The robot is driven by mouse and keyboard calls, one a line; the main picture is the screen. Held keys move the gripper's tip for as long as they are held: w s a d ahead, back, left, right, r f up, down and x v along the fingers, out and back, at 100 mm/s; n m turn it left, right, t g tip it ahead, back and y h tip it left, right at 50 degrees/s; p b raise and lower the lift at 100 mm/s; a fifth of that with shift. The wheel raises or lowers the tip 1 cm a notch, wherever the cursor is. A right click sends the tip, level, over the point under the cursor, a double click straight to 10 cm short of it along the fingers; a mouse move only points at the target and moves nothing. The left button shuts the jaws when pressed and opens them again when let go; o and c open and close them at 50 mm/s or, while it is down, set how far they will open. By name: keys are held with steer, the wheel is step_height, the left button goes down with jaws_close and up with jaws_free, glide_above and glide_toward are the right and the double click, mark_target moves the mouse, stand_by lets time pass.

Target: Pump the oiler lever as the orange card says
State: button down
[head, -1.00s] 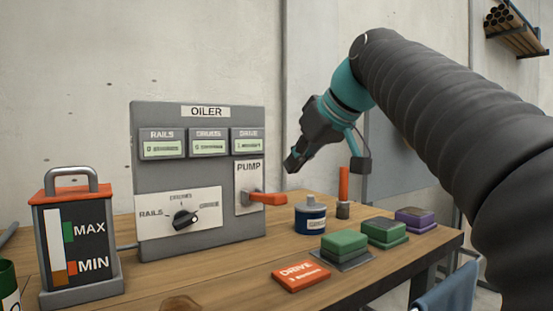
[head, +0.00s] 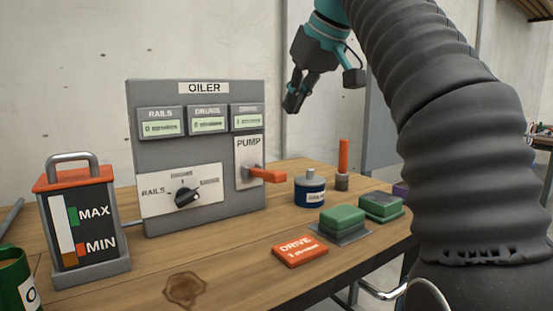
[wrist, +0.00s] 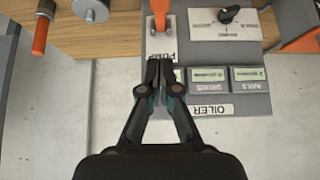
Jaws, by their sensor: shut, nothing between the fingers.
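The grey oiler panel (head: 150,100) stands on the wooden bench, with three small displays marked RAILS, DRUMS and DRIVE. Its selector knob (head: 187,196) sits on a white plate at the lower left. The orange pump lever (head: 266,175) sticks out at the right under the PUMP label; it also shows at the top of the wrist view (wrist: 160,14). The orange card (head: 300,251) lies on the bench and reads DRIVE; its smaller line is blurred. My gripper (head: 291,106) is shut and empty, above and right of the lever, apart from it.
An oil tank (head: 85,220) with MAX and MIN marks stands left of the panel. A blue can (head: 310,190), an orange-handled tool (head: 343,158) and green blocks (head: 342,220) stand right of the lever. A green mug (head: 14,283) is at the lower left.

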steer(key=shift+w+f, duration=0.1)
steer(key=b, duration=0.2)
glide_above(272, 171)
steer(key=s+d, duration=0.1)
step_height(272, 171, down, 8)
steer(key=shift+s+r, duration=0.15)
steer(key=shift+r, duration=0.1)
step_height(272, 171, down, 2)
steer(key=shift+f+b, duration=0.25)
steer(key=shift+b, duration=0.25)
steer(key=shift+f+b, duration=0.35)
steer(key=shift+f, duration=0.55)
steer(key=shift+f, duration=0.1)
